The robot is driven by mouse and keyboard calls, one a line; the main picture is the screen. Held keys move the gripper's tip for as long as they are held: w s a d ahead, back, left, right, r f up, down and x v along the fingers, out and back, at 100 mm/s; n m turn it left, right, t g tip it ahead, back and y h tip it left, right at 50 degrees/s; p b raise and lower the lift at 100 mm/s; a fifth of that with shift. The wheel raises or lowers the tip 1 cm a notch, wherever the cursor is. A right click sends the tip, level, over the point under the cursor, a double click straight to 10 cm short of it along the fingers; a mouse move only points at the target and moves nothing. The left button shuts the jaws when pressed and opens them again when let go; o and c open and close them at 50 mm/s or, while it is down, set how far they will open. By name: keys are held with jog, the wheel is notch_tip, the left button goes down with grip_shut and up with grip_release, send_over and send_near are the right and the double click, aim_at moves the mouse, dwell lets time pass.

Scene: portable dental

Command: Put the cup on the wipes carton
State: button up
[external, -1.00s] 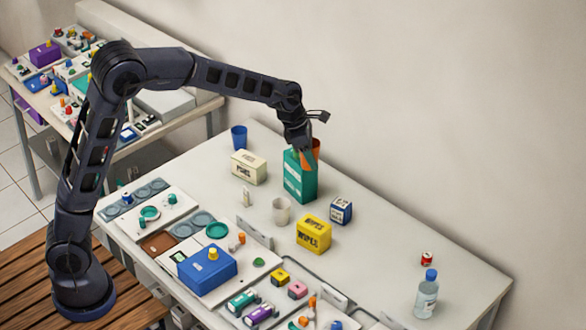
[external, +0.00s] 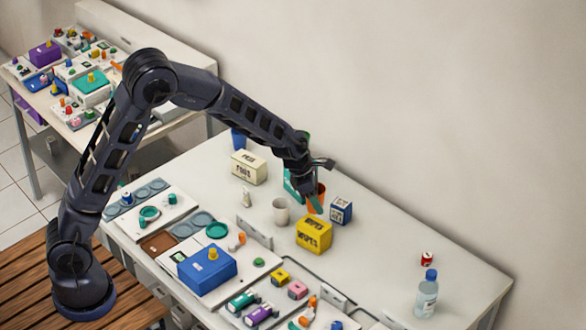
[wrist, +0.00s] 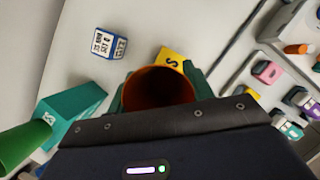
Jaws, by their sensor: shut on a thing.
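My gripper (external: 314,203) is shut on an orange cup (external: 320,192). In the wrist view, green fingertips (wrist: 160,92) sit either side of the cup (wrist: 158,86), whose open mouth faces the camera. The yellow wipes carton (external: 314,236) stands on the table just below the cup in the external view. In the wrist view the carton (wrist: 173,56) shows past the cup's rim, partly hidden by it. I cannot tell the gap between cup and carton.
A blue-and-white box (external: 341,210) stands close to the right of the carton. A white cup (external: 281,211) stands to its left. The teal carton (external: 291,184) is behind my gripper. A cream box (external: 249,167) is farther left. The table at right is mostly clear.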

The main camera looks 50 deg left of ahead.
jog(key=shift+f, duration=2.7)
jog(key=shift+f, duration=0.1)
jog(key=o, duration=0.9)
jog(key=shift+o, duration=0.2)
